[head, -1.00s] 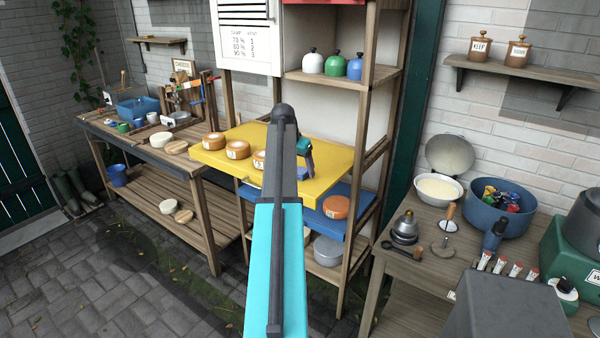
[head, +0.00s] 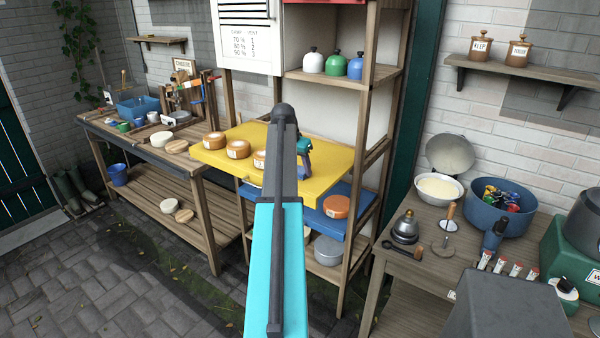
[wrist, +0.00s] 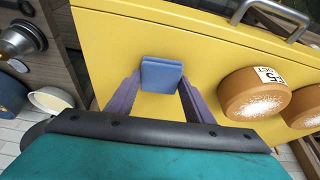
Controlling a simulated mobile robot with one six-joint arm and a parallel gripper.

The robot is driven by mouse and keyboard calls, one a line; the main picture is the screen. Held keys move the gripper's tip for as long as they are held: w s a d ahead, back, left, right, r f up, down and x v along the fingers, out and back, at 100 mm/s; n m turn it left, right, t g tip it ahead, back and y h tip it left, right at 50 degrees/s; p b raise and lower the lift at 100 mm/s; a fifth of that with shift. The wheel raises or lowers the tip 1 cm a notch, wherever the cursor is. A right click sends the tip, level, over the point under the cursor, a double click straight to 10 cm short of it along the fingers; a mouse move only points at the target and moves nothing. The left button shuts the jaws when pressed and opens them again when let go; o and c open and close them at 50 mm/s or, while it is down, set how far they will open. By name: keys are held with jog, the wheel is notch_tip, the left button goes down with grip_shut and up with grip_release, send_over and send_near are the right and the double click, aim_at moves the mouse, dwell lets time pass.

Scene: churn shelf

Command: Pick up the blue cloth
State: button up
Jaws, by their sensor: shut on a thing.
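The blue cloth (wrist: 162,72) is a small folded square in the wrist view, over the yellow board. My gripper (wrist: 161,84) has its two purple fingers on either side of the cloth and is shut on it. In the head view my gripper (head: 304,165) is at the right part of the yellow board (head: 328,159), partly behind my own arm. The cloth cannot be made out clearly there. I cannot tell whether the cloth still touches the board.
Several round orange-brown tubs (head: 238,149) stand on the board left of my gripper; one (wrist: 253,93) is close right in the wrist view. A wooden shelf post (head: 358,185) rises to the right. A blue shelf (head: 362,207) lies below.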

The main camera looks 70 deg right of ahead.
aim_at(300, 170)
jog(key=shift+r, duration=0.2)
jog(key=shift+r+b, duration=0.85)
jog(key=shift+r, duration=0.75)
jog(key=shift+a, duration=0.8)
jog(key=a+r+b, duration=0.1)
jog(key=a+b, duration=0.2)
jog(key=a, duration=1.1)
jog(key=shift+w+a+r+b, duration=0.2)
jog(key=shift+w+b, duration=0.1)
jog(key=shift+w, duration=0.15)
